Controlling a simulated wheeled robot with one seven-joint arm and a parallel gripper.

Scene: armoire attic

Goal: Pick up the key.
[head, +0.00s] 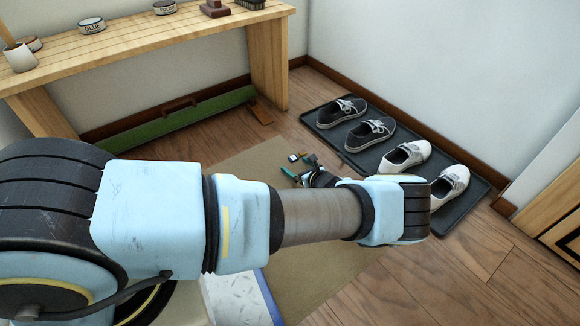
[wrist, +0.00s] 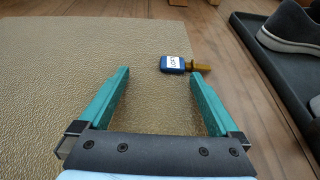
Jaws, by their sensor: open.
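The key (wrist: 173,64) has a blue head with a white label and a yellow-brown shaft pointing right. It lies flat at the right edge of the tan mat, its shaft reaching towards the wood floor. My gripper (wrist: 160,73) is open and empty, with teal fingers spread apart. The key is just beyond the fingertips, right of the middle of the gap and nearer the right finger, apart from both. In the head view, the key (head: 293,157) is small, just past my gripper (head: 289,175), which my own arm partly hides.
A dark shoe tray (head: 352,158) with two dark and two white shoes lies to the right. A wooden bench (head: 150,40) stands at the back left, with tins and a cup on it. The tan mat (head: 325,262) is otherwise largely clear.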

